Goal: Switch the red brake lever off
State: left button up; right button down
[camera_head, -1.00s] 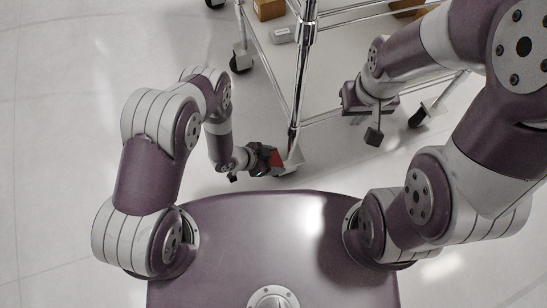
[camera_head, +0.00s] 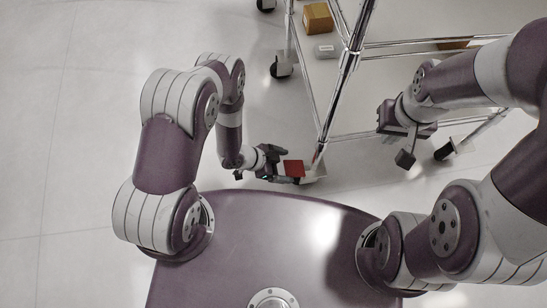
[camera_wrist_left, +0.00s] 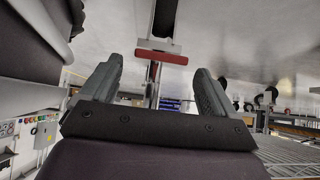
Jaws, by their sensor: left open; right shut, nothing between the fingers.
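The red brake lever (camera_head: 293,168) is a small flat red plate low on the cart's near caster (camera_head: 314,173). In the left wrist view the red lever (camera_wrist_left: 162,57) is a bar lying crosswise, just past the fingertips and in line with the gap. My left gripper (camera_head: 284,165) is open, just left of the lever in the head view. Its two fingers (camera_wrist_left: 157,68) show on either side of the gap, with nothing held. I cannot tell whether a finger touches the lever. My right gripper (camera_head: 405,158) is shut and empty, raised at the right near the cart.
The chrome wire cart (camera_head: 352,50) stands ahead, its near post above the lever. A cardboard box (camera_head: 318,18) and a small grey box (camera_head: 326,51) sit on its lower shelf. Another caster (camera_head: 281,68) is farther back. Floor (camera_head: 80,120) at the left is clear.

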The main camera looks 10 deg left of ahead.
pick_arm(q)
jog(key=p+v, duration=0.2)
jog(key=v, duration=0.3)
jog(key=shift+s+a+r, duration=0.1)
jog(key=shift+a+r, duration=0.15)
pick_arm(e)
notch_tip(320, 180, up, 3)
jog(key=shift+f, duration=0.1)
